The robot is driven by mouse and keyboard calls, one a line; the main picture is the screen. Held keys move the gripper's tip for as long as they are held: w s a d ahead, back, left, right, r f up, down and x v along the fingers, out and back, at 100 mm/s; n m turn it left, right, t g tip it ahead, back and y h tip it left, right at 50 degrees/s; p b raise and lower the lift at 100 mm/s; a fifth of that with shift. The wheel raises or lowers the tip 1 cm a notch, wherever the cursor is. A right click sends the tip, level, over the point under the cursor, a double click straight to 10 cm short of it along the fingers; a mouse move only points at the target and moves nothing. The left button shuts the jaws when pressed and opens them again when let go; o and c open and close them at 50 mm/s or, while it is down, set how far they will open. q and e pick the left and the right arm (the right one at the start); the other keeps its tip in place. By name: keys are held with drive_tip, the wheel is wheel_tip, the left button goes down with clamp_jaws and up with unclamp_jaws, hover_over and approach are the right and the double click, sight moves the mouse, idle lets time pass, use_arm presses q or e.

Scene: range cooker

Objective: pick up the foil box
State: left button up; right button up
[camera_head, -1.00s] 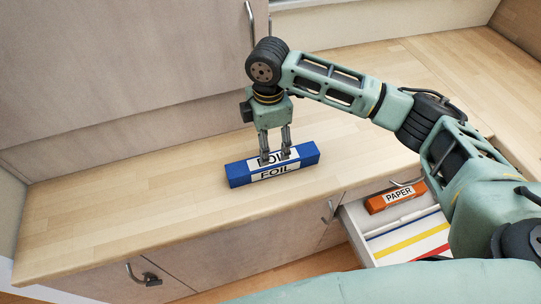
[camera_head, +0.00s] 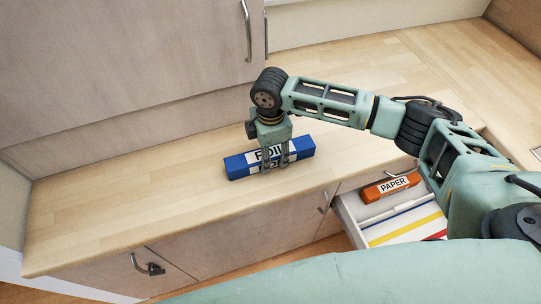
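The foil box (camera_head: 239,167) is a long blue box with white FOIL labels, lying on the wooden counter left of the open drawer. My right gripper (camera_head: 275,164) points down at the middle of the box. Its two fingers are spaced apart and overlap the box and its labels in the camera view. They look open, with no clear grip on the box. Whether the fingertips touch it cannot be told. My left gripper is not in view.
An open drawer (camera_head: 349,222) below the counter's front edge holds an orange PAPER box (camera_head: 391,187) and blue, yellow and red strips. Cabinet doors (camera_head: 130,60) rise behind the counter. The counter (camera_head: 110,205) is clear left of the box.

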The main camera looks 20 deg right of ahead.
drive_tip(key=c, duration=0.9)
drive_tip(key=shift+r, duration=0.1)
